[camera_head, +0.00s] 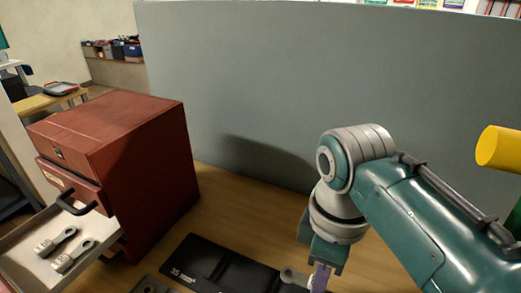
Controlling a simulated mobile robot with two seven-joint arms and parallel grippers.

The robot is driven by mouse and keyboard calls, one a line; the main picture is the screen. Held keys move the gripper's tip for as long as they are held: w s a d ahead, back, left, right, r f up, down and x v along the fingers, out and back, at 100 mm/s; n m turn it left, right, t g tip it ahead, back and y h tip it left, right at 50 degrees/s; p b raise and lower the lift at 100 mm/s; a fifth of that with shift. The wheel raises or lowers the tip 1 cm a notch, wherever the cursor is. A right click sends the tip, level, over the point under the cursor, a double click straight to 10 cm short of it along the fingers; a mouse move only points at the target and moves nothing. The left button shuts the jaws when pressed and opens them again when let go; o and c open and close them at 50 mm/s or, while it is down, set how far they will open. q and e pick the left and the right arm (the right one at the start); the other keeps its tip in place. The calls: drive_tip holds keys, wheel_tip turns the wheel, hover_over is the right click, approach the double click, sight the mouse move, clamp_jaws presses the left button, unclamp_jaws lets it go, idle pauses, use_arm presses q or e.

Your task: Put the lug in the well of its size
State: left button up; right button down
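My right gripper (320,275) is at the bottom edge, low over the right part of a black tray (205,262) on the wooden table. It appears shut on a grey lug (290,276), whose rounded end sticks out to the left; the rest is hidden by the fingers and the frame edge. The tray is marked "35 mm²" at its left end, and its wells show only partly. Two more grey lugs, one (56,242) behind the other (74,256), lie in the open drawer (20,270) at the left. My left gripper is out of view.
A red cabinet (120,150) stands on the table at the left, its drawer pulled out toward me. A grey partition (250,80) closes off the back. A dark grey item (150,285) is cut off at the bottom edge. Bare table (215,205) lies between cabinet and partition.

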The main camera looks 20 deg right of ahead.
wheel_tip(320, 180, down, 3)
drive_tip(key=shift+w+r, duration=0.15)
drive_tip(key=shift+f+b, duration=1.05)
drive_tip(key=shift+f, duration=1.05)
drive_tip(key=shift+f, duration=0.15)
drive_tip(key=c, duration=1)
unclamp_jaws()
